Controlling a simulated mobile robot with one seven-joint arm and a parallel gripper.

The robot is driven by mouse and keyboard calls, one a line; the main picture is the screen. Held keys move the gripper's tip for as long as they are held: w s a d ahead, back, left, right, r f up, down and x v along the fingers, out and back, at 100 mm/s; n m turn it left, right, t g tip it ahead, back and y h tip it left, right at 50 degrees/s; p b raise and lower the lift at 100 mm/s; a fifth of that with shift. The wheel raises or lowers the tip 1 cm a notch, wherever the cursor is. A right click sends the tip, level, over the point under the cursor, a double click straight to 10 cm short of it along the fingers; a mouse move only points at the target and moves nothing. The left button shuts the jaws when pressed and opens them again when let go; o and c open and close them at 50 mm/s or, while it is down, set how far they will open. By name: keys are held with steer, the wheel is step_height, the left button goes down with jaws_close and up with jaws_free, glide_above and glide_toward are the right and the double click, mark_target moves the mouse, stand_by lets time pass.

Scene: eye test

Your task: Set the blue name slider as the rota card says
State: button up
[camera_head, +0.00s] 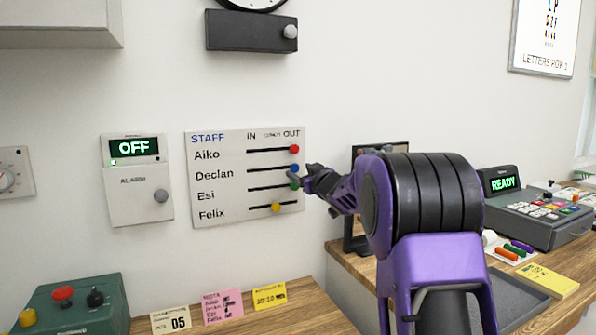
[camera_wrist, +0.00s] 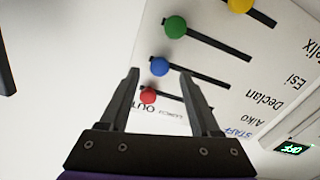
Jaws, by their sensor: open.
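The white staff board (camera_head: 215,180) on the wall has rows Aiko, Declan, Esi and Felix and columns IN, a small middle label and OUT. The blue slider (camera_wrist: 159,66) is in the Declan row at the OUT end; in the head view my gripper mostly hides it. The red slider (camera_head: 294,149) and green slider (camera_wrist: 175,27) are also at the OUT end. The yellow slider (camera_head: 276,207) is mid-track. My gripper (camera_head: 306,176) is open at the board, its fingertips on either side of the blue slider in the wrist view, no grip visible. The pink rota card (camera_head: 222,306) has writing too small to read.
A panel reading OFF (camera_head: 137,180) hangs left of the board. Below are a green box with knobs (camera_head: 75,309), a white card (camera_head: 170,320) and a yellow card (camera_head: 269,295). A dark-framed object (camera_head: 352,232) stands behind my arm. A READY machine (camera_head: 540,215) sits right.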

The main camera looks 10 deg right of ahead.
mark_target(294, 168)
steer(key=shift+w+a, duration=0.2)
steer(key=shift+w, duration=1.05)
jaws_close()
stand_by(0.6)
